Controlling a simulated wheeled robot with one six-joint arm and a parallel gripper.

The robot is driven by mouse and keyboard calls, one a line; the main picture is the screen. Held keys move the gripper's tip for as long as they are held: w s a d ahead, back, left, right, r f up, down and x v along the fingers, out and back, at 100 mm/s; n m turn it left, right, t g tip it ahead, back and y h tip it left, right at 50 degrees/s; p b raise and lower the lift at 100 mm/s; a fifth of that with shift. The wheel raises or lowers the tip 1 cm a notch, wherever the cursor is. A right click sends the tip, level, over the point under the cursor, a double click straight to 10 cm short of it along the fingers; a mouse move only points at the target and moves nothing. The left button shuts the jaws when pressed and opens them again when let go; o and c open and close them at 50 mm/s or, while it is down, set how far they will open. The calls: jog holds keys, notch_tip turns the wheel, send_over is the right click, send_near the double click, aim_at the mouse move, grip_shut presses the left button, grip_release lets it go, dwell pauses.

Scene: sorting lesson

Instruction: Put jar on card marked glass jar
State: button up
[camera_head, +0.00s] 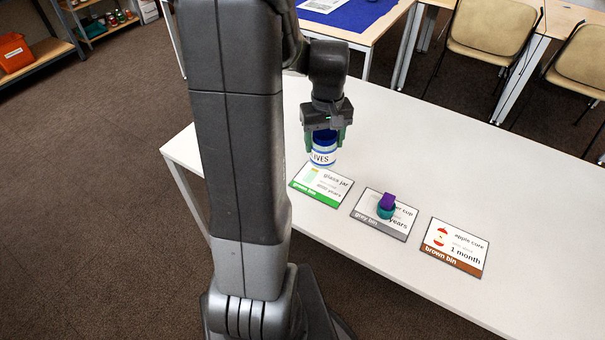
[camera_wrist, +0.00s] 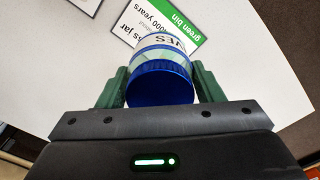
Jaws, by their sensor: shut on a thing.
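My gripper (camera_head: 326,138) is shut on the jar (camera_head: 323,157), which has a blue lid and a white label ending in "IVES". The jar is upright at the far edge of the glass jar card (camera_head: 321,184), which has a green band reading "green bin". In the wrist view, the jar (camera_wrist: 160,65) sits between the green fingers (camera_wrist: 160,85), with its blue lid toward the camera. The card (camera_wrist: 178,22) shows beyond it, partly hidden. I cannot tell whether the jar touches the table or hangs just above it.
On the white table (camera_head: 420,135), a grey bin card (camera_head: 366,220) bears a teal and purple object (camera_head: 386,207). A brown bin card (camera_head: 454,247) marked apple core lies to its right, bare. The table behind the cards is clear. Chairs (camera_head: 492,28) stand beyond.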

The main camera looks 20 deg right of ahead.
notch_tip(320, 180, down, 9)
jog(key=shift+f+b, duration=0.1)
jog(key=shift+b, duration=0.2)
jog(key=shift+f, duration=0.15)
jog(key=o, duration=1.1)
jog(key=shift+c, duration=0.2)
notch_tip(320, 180, up, 12)
jog(key=shift+r+p, duration=0.2)
jog(key=shift+p, duration=0.4)
